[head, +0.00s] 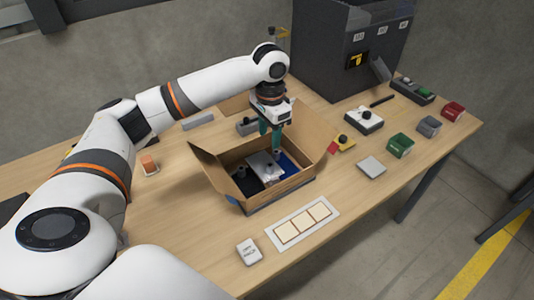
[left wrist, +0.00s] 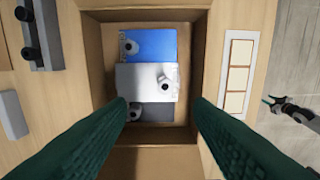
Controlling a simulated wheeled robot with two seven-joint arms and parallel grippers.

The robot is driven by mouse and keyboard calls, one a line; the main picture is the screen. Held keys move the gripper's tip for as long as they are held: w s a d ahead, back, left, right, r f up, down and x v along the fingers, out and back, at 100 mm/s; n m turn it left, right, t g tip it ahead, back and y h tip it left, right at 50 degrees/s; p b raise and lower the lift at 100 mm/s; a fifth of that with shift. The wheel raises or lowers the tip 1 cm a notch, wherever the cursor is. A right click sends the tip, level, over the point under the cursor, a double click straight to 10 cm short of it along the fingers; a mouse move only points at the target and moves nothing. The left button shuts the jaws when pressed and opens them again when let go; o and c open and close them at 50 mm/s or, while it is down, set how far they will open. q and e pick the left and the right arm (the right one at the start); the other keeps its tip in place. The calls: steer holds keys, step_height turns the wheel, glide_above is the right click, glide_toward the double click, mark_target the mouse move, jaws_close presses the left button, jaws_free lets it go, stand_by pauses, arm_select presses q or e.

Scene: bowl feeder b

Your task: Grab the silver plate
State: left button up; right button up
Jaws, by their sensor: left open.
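The silver plate (head: 264,167) lies inside an open cardboard box (head: 266,203), with a small round knob on it. In the left wrist view the silver plate (left wrist: 140,80) sits between a blue plate (left wrist: 150,45) and a dark grey plate (left wrist: 150,112), each with a knob. My left gripper (head: 275,143) points down over the box from above, open and empty. In the left wrist view its green fingers (left wrist: 160,112) stand wide apart on either side of the plates, with nothing between their tips.
The box walls and raised flaps surround the plates closely. A white tray with cream squares (head: 302,223) and a small labelled white block (head: 249,251) lie in front. A green bin (head: 400,146), a grey square (head: 371,167) and a dark machine (head: 345,50) are to the right.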

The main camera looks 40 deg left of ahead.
mark_target(270, 165)
arm_select(q)
steer(key=shift+s+f, duration=0.25)
steer(key=shift+f, duration=0.65)
steer(key=f, duration=0.2)
steer(key=f+p, duration=0.1)
steer(key=f, duration=0.1)
steer(key=shift+s+d, duration=0.2)
steer(key=shift+w+f, duration=0.1)
steer(key=shift+f, duration=0.2)
step_height(270, 165, down, 3)
steer(key=shift+d+f+p, duration=0.15)
steer(key=shift+f+p, duration=0.05)
steer(key=shift+p, duration=0.25)
steer(key=shift+f, duration=0.55)
arm_select(e)
steer(key=shift+s+d+r, duration=0.15)
steer(key=shift+s+r, duration=0.1)
steer(key=shift+r, duration=0.2)
steer(key=shift+s+d+r, duration=0.15)
steer(key=shift+s+r, duration=0.1)
steer(key=shift+r, duration=0.2)
arm_select(q)
steer(key=c, duration=0.3)
steer(key=shift+r, duration=0.1)
jaws_close()
arm_select(e)
steer(key=shift+s+d, duration=0.3)
steer(key=shift+d, duration=0.1)
